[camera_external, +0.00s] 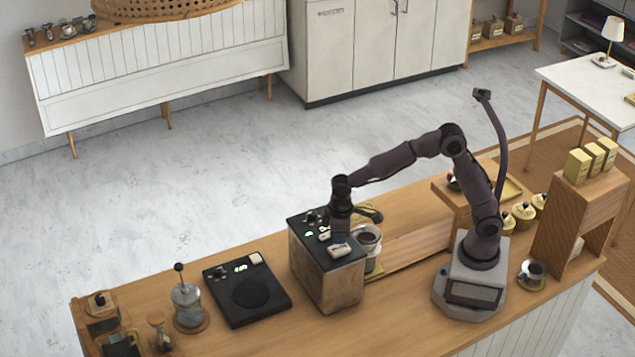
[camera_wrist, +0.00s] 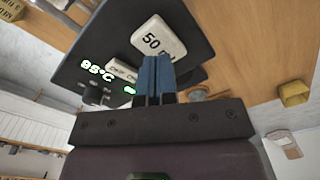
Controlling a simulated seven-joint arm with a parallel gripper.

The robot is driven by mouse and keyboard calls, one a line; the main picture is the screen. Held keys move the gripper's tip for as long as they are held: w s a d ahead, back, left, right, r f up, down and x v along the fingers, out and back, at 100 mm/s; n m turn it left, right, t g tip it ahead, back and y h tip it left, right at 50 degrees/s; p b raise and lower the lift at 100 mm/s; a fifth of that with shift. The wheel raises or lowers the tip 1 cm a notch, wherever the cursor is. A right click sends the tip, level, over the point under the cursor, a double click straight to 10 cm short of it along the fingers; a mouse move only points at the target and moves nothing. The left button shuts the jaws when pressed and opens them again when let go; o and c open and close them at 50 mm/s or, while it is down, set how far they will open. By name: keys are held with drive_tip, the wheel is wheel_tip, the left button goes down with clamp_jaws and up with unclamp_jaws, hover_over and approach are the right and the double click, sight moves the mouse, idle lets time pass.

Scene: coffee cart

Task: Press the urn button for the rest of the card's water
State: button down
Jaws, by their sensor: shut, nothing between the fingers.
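The urn (camera_external: 328,284) is a box with brownish sides and a black top, standing mid-counter. Its black top also shows in the wrist view (camera_wrist: 195,22). A white button (camera_external: 341,250) sits near the front of that top; in the wrist view the button (camera_wrist: 157,36) reads "50" with smaller text partly hidden. My gripper (camera_external: 340,238) is over the urn top. In the wrist view its blue fingers (camera_wrist: 155,62) are together, empty, with their tips at the button's lower edge; I cannot tell whether they touch it. A green display (camera_wrist: 97,71) reads 98°C. I cannot make out a card.
A dripper (camera_external: 367,238) stands close to the urn's right side. A black scale (camera_external: 270,309) lies to the left, with a grinder (camera_external: 187,304) beyond it. A wooden shelf unit (camera_external: 580,215) stands at the right end. Counter in front of the urn is clear.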

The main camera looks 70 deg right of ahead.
drive_tip(key=shift+r, duration=0.1)
drive_tip(key=shift+r, duration=2.45)
drive_tip(key=shift+s+d+f, duration=0.35)
drive_tip(key=shift+s+f, duration=0.35)
drive_tip(key=shift+s, duration=0.1)
drive_tip(key=s+d+r+m+t, duration=0.1)
drive_tip(key=s+d+r+t, duration=0.1)
drive_tip(key=s+d, duration=0.4)
drive_tip(key=s+d+r+m+t, duration=0.2)
drive_tip(key=s+d, duration=0.4)
drive_tip(key=s, duration=0.5)
wheel_tip(320, 180, up, 2)
drive_tip(key=shift+s+d+r+t, duration=0.2)
drive_tip(key=shift+s+d+t, duration=0.15)
drive_tip(key=shift+t, duration=0.45)
